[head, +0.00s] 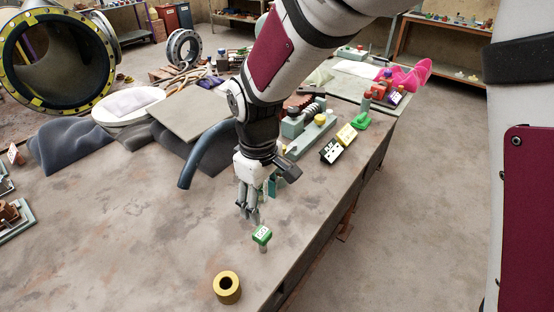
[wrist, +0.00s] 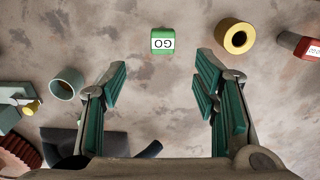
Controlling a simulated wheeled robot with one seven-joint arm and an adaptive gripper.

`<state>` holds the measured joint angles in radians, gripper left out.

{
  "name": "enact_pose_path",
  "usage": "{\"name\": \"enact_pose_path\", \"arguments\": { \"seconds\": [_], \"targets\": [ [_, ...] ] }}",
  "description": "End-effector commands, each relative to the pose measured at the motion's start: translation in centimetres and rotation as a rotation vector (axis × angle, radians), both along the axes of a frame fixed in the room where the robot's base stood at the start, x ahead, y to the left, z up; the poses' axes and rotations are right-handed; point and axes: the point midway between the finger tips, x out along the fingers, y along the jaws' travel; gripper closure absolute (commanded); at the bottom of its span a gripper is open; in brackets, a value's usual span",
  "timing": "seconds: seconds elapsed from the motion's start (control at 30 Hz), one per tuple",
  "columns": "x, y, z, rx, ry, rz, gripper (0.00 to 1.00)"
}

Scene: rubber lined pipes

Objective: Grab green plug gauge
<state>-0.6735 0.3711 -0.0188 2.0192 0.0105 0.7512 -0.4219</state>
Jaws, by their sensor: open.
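The green plug gauge (head: 262,236) stands on the table near its front right edge, with a green top, a white "GO" label and a pale metal lower part. In the wrist view the plug gauge (wrist: 163,41) lies ahead of the fingers, between their lines, and only its green head and label show clearly. My gripper (head: 250,210) points down above the table, just behind and left of the gauge in the head view. In the wrist view my gripper (wrist: 161,92) is open, with nothing between its green-padded fingers. It is apart from the gauge.
A brass ring (head: 227,288) sits near the gauge, towards the front. In the wrist view a red labelled gauge (wrist: 298,45) and a grey-green ring (wrist: 67,83) lie to the sides. A blue hose (head: 205,152) and a green fixture (head: 310,135) stand behind. Table left of the gauge is clear.

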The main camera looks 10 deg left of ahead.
Motion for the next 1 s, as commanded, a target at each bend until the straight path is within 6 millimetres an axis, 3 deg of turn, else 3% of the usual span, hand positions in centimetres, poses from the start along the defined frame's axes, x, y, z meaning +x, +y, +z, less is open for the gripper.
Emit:
{"name": "enact_pose_path", "arguments": {
  "seconds": [0.1,0.3,0.57,1.0],
  "targets": [
    [-0.2,-0.1,-2.5,-0.005,0.006,-0.002,0.45],
    [-0.1,-0.1,-5.6,-0.003,0.003,-0.001,0.45],
    [-0.1,0.1,-7.2,-0.002,0.001,-0.003,0.45],
    [-0.1,0.6,-11.8,-0.002,0.001,-0.003,0.45]
  ]
}}
